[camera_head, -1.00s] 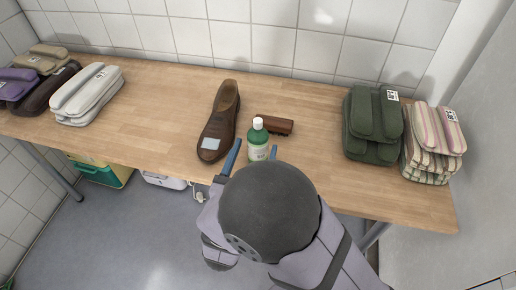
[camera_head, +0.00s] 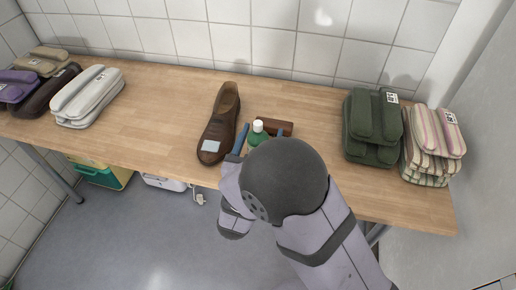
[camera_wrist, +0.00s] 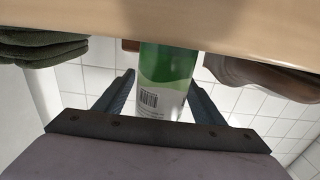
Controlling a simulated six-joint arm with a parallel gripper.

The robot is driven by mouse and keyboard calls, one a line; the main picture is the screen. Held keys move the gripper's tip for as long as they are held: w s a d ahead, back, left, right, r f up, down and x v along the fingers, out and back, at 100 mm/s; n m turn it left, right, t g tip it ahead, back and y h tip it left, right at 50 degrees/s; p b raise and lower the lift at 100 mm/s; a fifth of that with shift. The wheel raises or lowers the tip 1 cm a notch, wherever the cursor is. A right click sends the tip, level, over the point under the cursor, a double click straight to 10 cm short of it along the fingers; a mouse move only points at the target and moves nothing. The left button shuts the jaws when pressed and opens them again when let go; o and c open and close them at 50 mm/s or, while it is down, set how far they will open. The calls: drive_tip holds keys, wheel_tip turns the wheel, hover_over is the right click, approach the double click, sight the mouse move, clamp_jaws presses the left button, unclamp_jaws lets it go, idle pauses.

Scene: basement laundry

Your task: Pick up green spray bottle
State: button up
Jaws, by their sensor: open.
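The green spray bottle (camera_head: 258,134) stands upright on the wooden table, with a white cap and green body. Its lower part is hidden behind my arm in the head view. In the wrist view the bottle (camera_wrist: 166,82) shows a green and white label with a barcode. My gripper (camera_head: 259,139) is open, with one blue finger on either side of the bottle. In the wrist view the gripper (camera_wrist: 160,88) has visible gaps between its fingers and the bottle, so it does not appear to grip it.
A brown shoe (camera_head: 220,124) stands close left of the bottle. A brown brush (camera_head: 280,126) lies just behind it. Dark green folded towels (camera_head: 371,127) and striped towels (camera_head: 434,146) are at the right. White towels (camera_head: 88,96) are at the left. Table (camera_head: 165,106) between is clear.

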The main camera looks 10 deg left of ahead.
drive_tip(key=shift+c, duration=0.7)
drive_tip(key=c, duration=1.3)
drive_tip(key=shift+r, duration=0.15)
